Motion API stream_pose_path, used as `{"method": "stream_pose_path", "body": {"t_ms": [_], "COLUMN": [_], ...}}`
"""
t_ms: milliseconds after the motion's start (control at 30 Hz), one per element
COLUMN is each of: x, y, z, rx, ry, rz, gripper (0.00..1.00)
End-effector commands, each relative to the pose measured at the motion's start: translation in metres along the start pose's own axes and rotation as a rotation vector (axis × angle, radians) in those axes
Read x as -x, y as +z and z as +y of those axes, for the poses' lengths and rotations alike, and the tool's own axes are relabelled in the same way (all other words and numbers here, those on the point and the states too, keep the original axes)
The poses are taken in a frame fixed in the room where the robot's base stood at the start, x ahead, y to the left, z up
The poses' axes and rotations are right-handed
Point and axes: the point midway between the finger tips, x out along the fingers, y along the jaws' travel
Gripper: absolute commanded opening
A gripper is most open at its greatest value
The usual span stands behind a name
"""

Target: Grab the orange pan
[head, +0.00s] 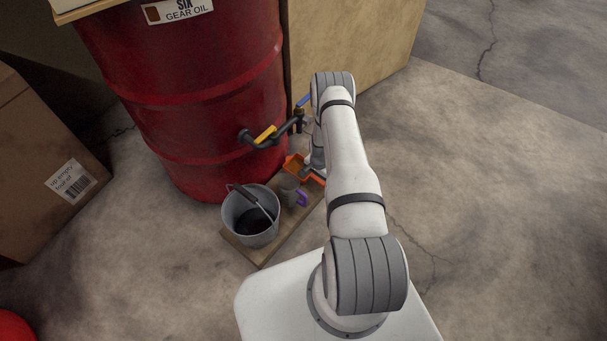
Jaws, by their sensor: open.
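The orange pan (294,165) is a small shallow tray on the wooden board at the foot of the red drum. My arm's end covers part of it on the right. My gripper (307,172) is small and grey in this view and points down at the pan. It is open, and its fingertips are at or just above the pan's right part. I cannot tell whether they touch it or straddle its rim.
A grey bucket (233,210) with dark contents and a dark can with a purple handle (301,198) stand on the wooden board (262,254). The red drum's tap (265,134) juts out above. Cardboard box (40,150) at left; floor clear at right.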

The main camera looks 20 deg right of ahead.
Motion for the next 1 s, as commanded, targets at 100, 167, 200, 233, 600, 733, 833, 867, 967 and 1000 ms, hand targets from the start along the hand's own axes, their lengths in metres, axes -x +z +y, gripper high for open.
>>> {"method": "stream_pose_path", "body": {"t_ms": [100,167,200,233,600,733,833,867,967,1000], "x": [0.0005,0.0005,0.0005,0.0005,0.0006,0.0006,0.0006,0.0006,0.001,0.001], "y": [0.0,0.0002,0.0002,0.0003,0.0007,0.0008,0.0009,0.0009,0.0007,0.0007], "z": [-0.0006,-0.0006,-0.0006,-0.0007,-0.001,-0.001,-0.0011,-0.0012,-0.0015,-0.0016], "rx": [0.001,0.001,0.001,0.001,0.002,0.002,0.003,0.003,0.003,0.003], "ry": [-0.001,0.0,0.0,0.0,0.0,0.0,0.0,0.0,-0.001,-0.001], "rz": [0.001,0.0,0.0,0.0,0.0,0.0,0.0,0.0,0.001,0.001], "gripper": [0.97,0.97,0.95,0.92,0.62,0.51,0.43,0.41,0.35,0.35]}}
